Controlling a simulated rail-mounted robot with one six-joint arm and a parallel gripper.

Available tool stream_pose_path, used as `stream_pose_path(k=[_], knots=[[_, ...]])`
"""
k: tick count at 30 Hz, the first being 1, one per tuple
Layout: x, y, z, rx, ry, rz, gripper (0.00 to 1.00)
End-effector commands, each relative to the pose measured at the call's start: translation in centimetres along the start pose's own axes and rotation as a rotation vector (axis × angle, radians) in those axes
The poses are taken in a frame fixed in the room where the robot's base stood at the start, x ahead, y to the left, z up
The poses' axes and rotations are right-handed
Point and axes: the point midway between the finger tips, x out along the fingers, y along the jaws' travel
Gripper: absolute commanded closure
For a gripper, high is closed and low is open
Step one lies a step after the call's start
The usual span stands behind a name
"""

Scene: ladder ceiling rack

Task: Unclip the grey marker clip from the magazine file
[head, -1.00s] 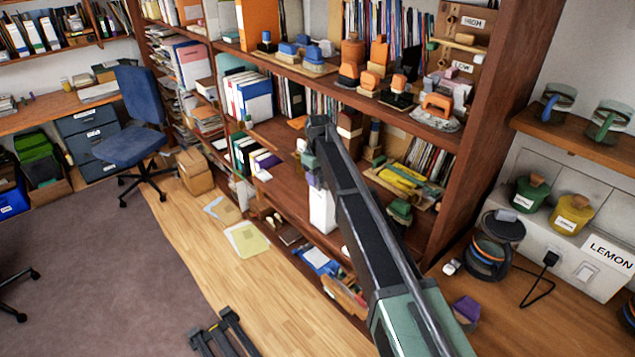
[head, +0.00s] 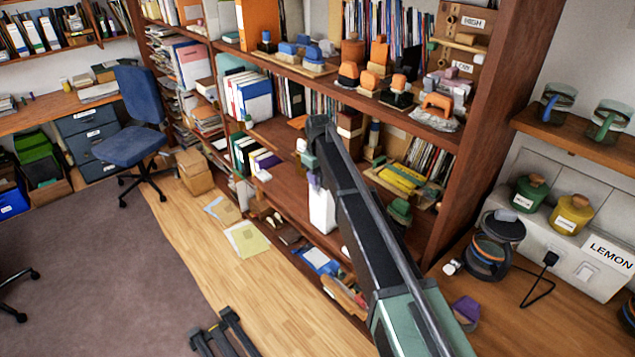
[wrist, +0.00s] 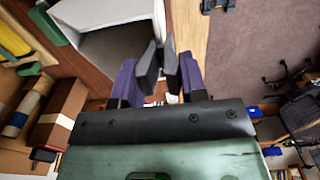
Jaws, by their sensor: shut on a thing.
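The white magazine file (head: 321,212) stands at the front of a low shelf in the head view, just below my gripper (head: 314,180). In the wrist view the open, hollow top of the magazine file (wrist: 98,14) lies at the upper left. My gripper (wrist: 168,66) has purple fingers with dark pads that are close together at the file's right edge. A small grey piece, the marker clip (wrist: 168,52), shows between the pads and is gripped. It is mostly hidden by them. I cannot tell whether it still touches the file's edge. In the head view my arm hides the clip.
The wooden bookcase (head: 455,190) surrounds the arm, with a loaded shelf above. A tray with yellow items (head: 402,178) and a green object (head: 400,210) stand to the right. Papers (head: 245,238) lie on the floor below. The floor to the left is mostly free.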

Motion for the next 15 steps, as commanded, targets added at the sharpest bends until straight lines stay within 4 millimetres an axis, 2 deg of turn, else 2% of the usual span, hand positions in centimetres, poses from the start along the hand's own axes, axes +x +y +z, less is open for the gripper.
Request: stream_pose_path(k=[9,15], knots=[[-0.1,0.0,0.0,0.0,0.0,-0.001,0.74],[-1.4,-0.1,0.0,0.0,0.0,-0.001,0.74]])
